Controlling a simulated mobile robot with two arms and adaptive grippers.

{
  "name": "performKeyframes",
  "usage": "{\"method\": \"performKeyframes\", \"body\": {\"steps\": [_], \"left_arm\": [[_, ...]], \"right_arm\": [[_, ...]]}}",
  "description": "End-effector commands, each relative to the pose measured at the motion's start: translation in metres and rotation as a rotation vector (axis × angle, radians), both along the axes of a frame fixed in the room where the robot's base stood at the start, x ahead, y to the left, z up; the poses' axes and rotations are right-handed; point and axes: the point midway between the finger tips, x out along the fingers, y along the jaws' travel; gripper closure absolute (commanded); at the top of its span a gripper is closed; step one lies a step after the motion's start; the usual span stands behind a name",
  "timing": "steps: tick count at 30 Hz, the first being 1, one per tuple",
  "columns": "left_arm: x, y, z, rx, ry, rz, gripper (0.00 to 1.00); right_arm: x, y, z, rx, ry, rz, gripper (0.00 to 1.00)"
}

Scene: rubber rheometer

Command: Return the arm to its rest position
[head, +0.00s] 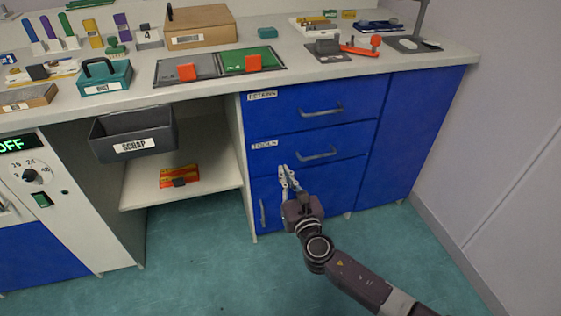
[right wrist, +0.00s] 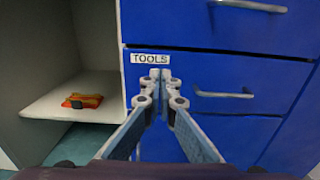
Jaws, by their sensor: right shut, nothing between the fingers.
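My right arm comes in from the bottom right of the head view. Its gripper (head: 286,172) is shut and empty in front of the blue drawer cabinet, by the drawer labelled TOOLS (head: 340,144). In the right wrist view the fingertips (right wrist: 160,76) meet just below the TOOLS label (right wrist: 150,59). The handle of that drawer (right wrist: 224,94) is to the right of the fingers, and they do not hold it. The drawers look closed. My left gripper is in neither view.
The upper drawer (head: 290,107) is above the TOOLS drawer. A SCRAP bin (head: 134,134) hangs under the bench left of the cabinet. A shelf (head: 215,180) holds a red and yellow item (head: 178,175). The bench top (head: 300,60) carries trays and tools. The floor in front is clear.

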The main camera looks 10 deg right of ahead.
Motion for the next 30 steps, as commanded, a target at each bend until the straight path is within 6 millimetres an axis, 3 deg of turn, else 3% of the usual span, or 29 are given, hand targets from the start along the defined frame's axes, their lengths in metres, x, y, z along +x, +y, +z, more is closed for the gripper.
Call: {"method": "performKeyframes", "body": {"steps": [3,11,14,16,20,22,27,30], "left_arm": [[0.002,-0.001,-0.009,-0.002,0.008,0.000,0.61],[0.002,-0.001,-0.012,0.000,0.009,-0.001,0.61],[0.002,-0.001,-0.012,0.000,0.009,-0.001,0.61],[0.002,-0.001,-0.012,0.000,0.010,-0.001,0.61],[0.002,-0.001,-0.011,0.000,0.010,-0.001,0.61],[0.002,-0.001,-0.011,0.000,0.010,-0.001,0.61],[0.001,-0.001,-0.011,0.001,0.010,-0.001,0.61],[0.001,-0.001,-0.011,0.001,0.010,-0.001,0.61]], "right_arm": [[-0.011,0.000,0.000,0.001,0.001,0.001,1.00],[-0.018,-0.003,-0.001,0.038,0.006,-0.013,1.00],[-0.029,-0.015,-0.005,0.215,0.039,-0.080,1.00],[-0.044,-0.031,-0.014,0.440,0.078,-0.171,1.00],[-0.094,-0.067,-0.047,0.989,0.166,-0.435,1.00],[-0.129,-0.080,-0.070,1.281,0.203,-0.603,1.00],[-0.215,-0.084,-0.114,1.831,0.251,-1.006,1.00],[-0.255,-0.078,-0.127,2.030,0.257,-1.198,1.00]]}}
